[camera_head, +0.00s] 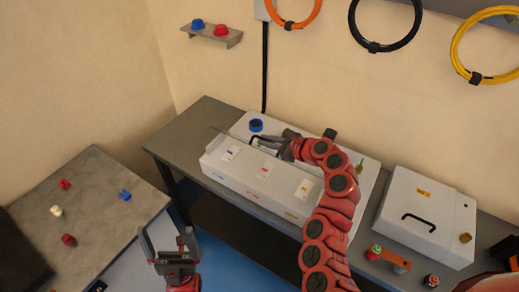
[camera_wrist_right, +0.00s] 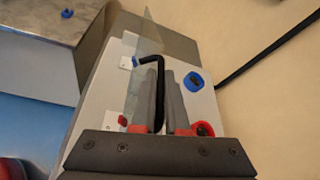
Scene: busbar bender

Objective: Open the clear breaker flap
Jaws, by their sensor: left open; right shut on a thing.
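The clear breaker flap (camera_wrist_right: 147,38) is a thin see-through sheet standing up from the white bender box (camera_head: 230,174) in the right wrist view. In the head view only a faint edge of it shows at the box's left end. A bent black handle (camera_wrist_right: 152,60) is between the fingers of my right gripper (camera_wrist_right: 171,82), which is shut on it. In the head view my right gripper (camera_head: 283,147) reaches over the box from the right. My left gripper (camera_head: 168,240) is open and empty, in front of the box and away from it.
A blue knob (camera_head: 256,125) and a red knob (camera_wrist_right: 204,129) are close to my right gripper. A white case (camera_head: 428,215) with a black handle stands to the right. A side table (camera_head: 95,215) at left holds small red, blue and white parts.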

